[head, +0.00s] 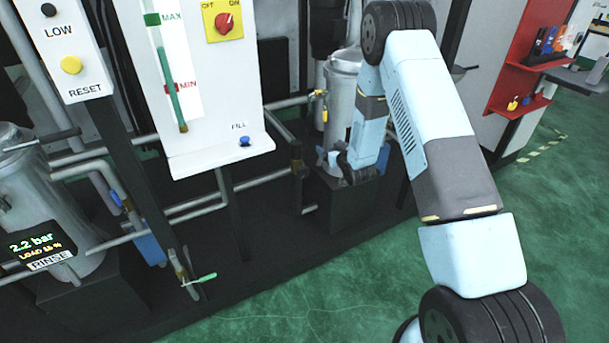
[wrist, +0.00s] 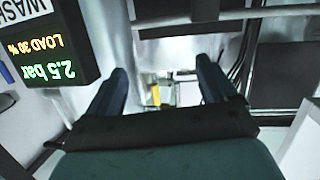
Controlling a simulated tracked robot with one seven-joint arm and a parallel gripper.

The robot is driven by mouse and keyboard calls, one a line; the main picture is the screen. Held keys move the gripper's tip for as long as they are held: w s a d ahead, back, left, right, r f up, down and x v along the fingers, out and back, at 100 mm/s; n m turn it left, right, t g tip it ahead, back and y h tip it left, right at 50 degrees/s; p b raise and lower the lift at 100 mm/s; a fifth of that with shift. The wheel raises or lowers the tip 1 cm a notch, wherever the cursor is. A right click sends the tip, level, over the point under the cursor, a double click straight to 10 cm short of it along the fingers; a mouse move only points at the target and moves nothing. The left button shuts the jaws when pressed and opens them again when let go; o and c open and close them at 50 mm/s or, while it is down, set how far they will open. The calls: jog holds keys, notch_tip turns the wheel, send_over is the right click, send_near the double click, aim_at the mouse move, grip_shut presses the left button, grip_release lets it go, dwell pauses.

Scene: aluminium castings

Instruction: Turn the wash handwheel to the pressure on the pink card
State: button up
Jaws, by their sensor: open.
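My gripper (wrist: 161,72) is open in the wrist view, with its two dark fingers spread apart. Between and beyond them is a small yellow part (wrist: 155,96) among pale metal; I cannot tell what it belongs to. The wash display (wrist: 45,47) hangs upside down at upper left and reads 2.5 bar, load 30 %. In the head view my gripper (head: 343,163) is low at the right-hand metal tank (head: 345,78), partly hidden by my arm. I cannot clearly make out the wash handwheel. No pink card shows in either view.
A rinse display (head: 38,245) reads 2.2 bar on the left tank. A white panel (head: 205,150) with a level gauge, red switch (head: 225,23) and blue fill button (head: 244,141) stands left of my arm. Pipes and a green-handled valve (head: 200,280) run low. Green floor (head: 330,290) is clear in front.

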notch_tip(320, 180, down, 8)
jog(key=s+a+y, duration=0.1)
jog(key=s+a, duration=0.1)
jog(key=t+y, duration=0.1)
jog(key=y, duration=0.1)
send_near(305, 174)
jog(key=shift+n, duration=0.4)
jog(key=x, duration=1)
jog(key=shift+w+a, duration=0.15)
jog(key=shift+w, duration=0.1)
jog(key=shift+c, duration=0.2)
jog(key=c, duration=1)
